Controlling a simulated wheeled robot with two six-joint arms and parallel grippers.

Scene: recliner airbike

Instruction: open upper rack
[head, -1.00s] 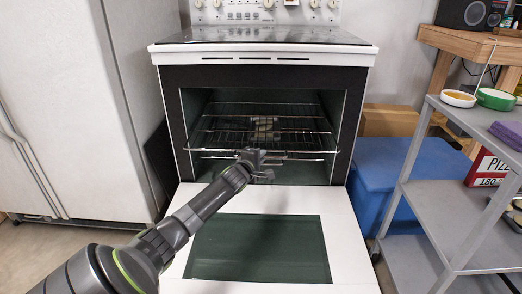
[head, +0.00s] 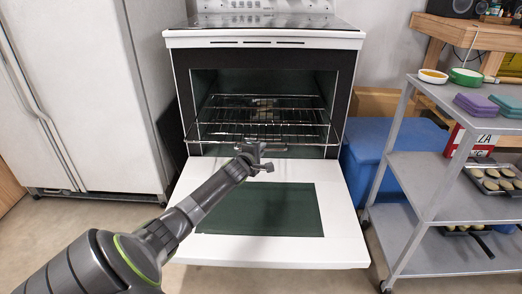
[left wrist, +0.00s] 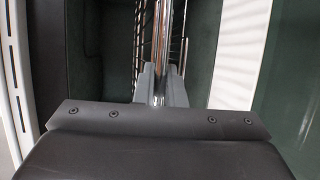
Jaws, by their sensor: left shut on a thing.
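The oven (head: 262,40) stands ahead with its white door (head: 345,235) folded down. A wire rack (head: 225,117) shows inside the cavity, its front edge reaching out over the inner end of the door. My left gripper (head: 262,160) is at the middle of the rack's front. In the left wrist view, the fingers (left wrist: 161,85) are shut around a chrome bar (left wrist: 162,45) of the rack, with wires beyond it. The head view does not clearly show whether another rack lies below. My right gripper is not in view.
A white fridge (head: 75,90) stands at left. A blue bin (head: 385,165) is right of the oven. A grey shelf cart (head: 410,175) with bowls and trays stands at right. Bare floor lies before the open door.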

